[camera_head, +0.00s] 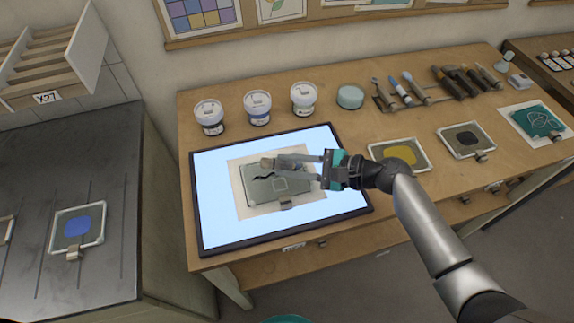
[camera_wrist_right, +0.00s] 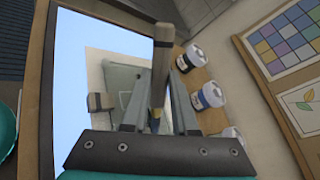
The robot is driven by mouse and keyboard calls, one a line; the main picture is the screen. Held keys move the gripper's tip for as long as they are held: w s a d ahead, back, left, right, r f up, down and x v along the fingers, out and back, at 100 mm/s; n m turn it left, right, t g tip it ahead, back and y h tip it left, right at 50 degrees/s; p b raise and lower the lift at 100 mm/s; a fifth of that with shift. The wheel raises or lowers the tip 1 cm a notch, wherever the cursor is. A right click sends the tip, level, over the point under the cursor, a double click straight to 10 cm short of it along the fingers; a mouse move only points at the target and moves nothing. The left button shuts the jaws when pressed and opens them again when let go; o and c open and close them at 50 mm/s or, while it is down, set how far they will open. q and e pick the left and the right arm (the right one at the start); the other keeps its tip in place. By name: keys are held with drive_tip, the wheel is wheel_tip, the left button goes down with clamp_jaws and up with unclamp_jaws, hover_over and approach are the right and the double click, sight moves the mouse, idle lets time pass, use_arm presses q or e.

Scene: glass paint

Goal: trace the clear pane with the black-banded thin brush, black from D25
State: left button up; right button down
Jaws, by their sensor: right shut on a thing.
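The clear pane (camera_head: 258,192) lies on a pale sheet on the lit panel (camera_head: 222,222). It bears a small square outline and a dark wavy mark near its upper left part. My right gripper (camera_head: 272,166) is over the pane's upper part, coming in from the right. My left gripper is out of view.
Several lidded jars, including a blue-banded one (camera_head: 257,108), stand behind the panel; I cannot read D25. Yellow (camera_head: 399,155) and black (camera_head: 466,140) panes lie right. A blue-patched pane (camera_head: 77,228) lies left.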

drive_tip(key=shift+w, duration=0.15)
wheel_tip(320, 180, up, 5)
drive_tip(key=p, duration=0.5)
idle(0.5)
